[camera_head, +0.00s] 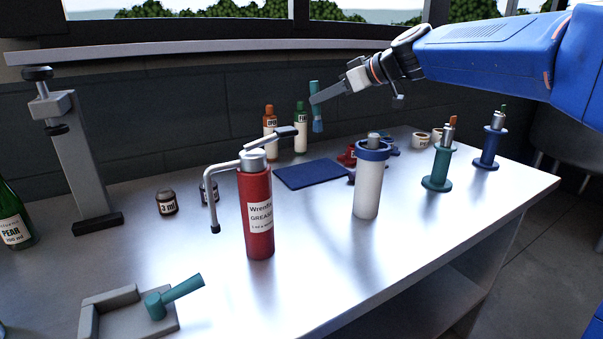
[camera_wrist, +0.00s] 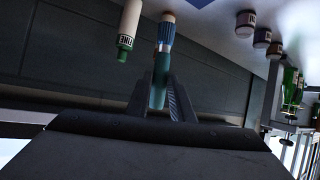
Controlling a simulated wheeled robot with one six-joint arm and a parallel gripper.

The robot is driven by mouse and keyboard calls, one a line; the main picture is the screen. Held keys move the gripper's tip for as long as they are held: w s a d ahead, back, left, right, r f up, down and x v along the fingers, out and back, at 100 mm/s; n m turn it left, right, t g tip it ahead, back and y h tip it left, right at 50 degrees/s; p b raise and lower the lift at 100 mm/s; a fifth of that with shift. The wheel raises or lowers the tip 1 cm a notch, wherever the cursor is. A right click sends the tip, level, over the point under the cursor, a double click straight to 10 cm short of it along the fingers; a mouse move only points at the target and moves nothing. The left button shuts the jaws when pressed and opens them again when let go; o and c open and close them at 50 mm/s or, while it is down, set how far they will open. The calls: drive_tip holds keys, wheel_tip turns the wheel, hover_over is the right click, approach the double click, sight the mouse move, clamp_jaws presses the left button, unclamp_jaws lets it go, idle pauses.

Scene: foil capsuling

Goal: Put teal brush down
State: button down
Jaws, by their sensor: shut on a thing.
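My gripper (camera_head: 318,98) is raised above the back of the steel bench and is shut on the teal brush (camera_head: 317,114). The brush hangs roughly upright, bristle end down, apart from the bench. In the wrist view my gripper (camera_wrist: 160,86) has the teal handle between its two fingers, and the brush's blue collar (camera_wrist: 166,34) and pale tip show beyond them. The wrist view is upside down. A grey tray (camera_head: 110,302) at the front left holds a teal tool with a thick round head and a handle resting over the rim.
A red grease can (camera_head: 257,215) with a lever and a white blue-rimmed cylinder (camera_head: 368,190) stand mid-bench. A dark blue mat (camera_head: 315,173) lies behind them. Teal (camera_head: 438,166) and blue (camera_head: 489,143) stands are right.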

wheel_tip(320, 180, down, 12)
drive_tip(key=w+d+m, duration=0.1)
drive_tip(key=shift+w+d+t+y, duration=0.15)
drive_tip(key=shift+d+t+y, duration=0.15)
drive_tip(key=shift+d+y, duration=0.1)
idle(0.4)
drive_tip(key=c, duration=1.5)
unclamp_jaws()
drive_tip(key=shift+f, duration=0.1)
drive_tip(key=shift+c, duration=0.2)
